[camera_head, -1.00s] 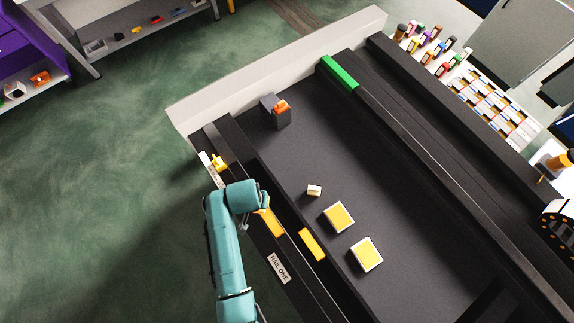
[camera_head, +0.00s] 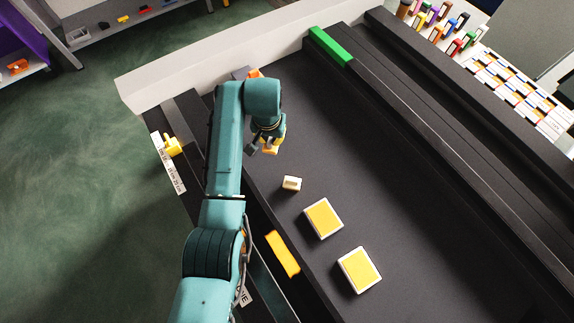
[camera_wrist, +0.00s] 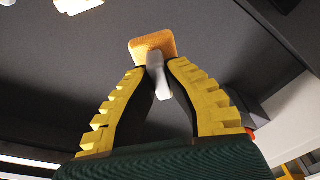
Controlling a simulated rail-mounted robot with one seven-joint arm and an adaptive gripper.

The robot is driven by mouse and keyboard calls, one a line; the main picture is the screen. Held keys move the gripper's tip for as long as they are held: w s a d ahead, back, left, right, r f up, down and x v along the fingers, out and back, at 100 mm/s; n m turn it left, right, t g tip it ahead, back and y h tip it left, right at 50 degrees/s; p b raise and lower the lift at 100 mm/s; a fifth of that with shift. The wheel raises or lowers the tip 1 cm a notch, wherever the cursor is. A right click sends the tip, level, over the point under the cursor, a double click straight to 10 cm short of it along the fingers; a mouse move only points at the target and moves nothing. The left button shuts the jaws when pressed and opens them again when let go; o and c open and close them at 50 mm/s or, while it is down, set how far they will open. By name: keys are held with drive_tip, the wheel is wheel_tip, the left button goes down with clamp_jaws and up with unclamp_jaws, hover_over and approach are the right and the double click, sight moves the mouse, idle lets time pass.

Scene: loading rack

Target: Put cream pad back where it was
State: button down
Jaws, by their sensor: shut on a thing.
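A small cream block (camera_head: 291,184) lies on the dark bed in the head view, apart from my gripper and nearer the camera. My gripper (camera_head: 266,147) hangs over the bed beyond it. In the wrist view my gripper (camera_wrist: 157,62) has its yellow ribbed fingers shut on the grey stem of a tan-orange pad (camera_wrist: 153,44). The pad's square face is beyond the fingertips. I cannot tell whether this held pad is the cream pad of the task. My arm hides part of the bed's left edge.
Two yellow-topped white squares (camera_head: 323,218) (camera_head: 359,270) lie on the bed. An orange-topped dark block (camera_head: 255,73) is partly hidden behind my arm. A green bar (camera_head: 330,46) sits on the far rail. An orange block (camera_head: 282,254) is at the left edge. The bed's middle is clear.

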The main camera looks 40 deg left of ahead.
drive_tip(key=shift+w+a+f+b, duration=0.45)
drive_tip(key=shift+w+a+b, duration=0.05)
drive_tip(key=shift+b, duration=0.05)
drive_tip(key=shift+a, duration=0.25)
wheel_tip(320, 180, down, 10)
drive_tip(key=b, duration=0.2)
drive_tip(key=shift+s+b, duration=0.1)
drive_tip(key=shift+b, duration=0.25)
drive_tip(key=shift+f, duration=0.1)
drive_tip(key=c, duration=1.2)
unclamp_jaws()
drive_tip(key=shift+c, duration=0.2)
drive_tip(key=r+p, duration=0.1)
drive_tip(key=r, duration=0.3)
drive_tip(key=s+d+r+p, duration=0.1)
drive_tip(key=r, duration=0.3)
drive_tip(key=r+p, duration=0.1)
drive_tip(key=r, duration=0.3)
drive_tip(key=shift+s+d, duration=0.2)
drive_tip(key=shift+d, duration=0.05)
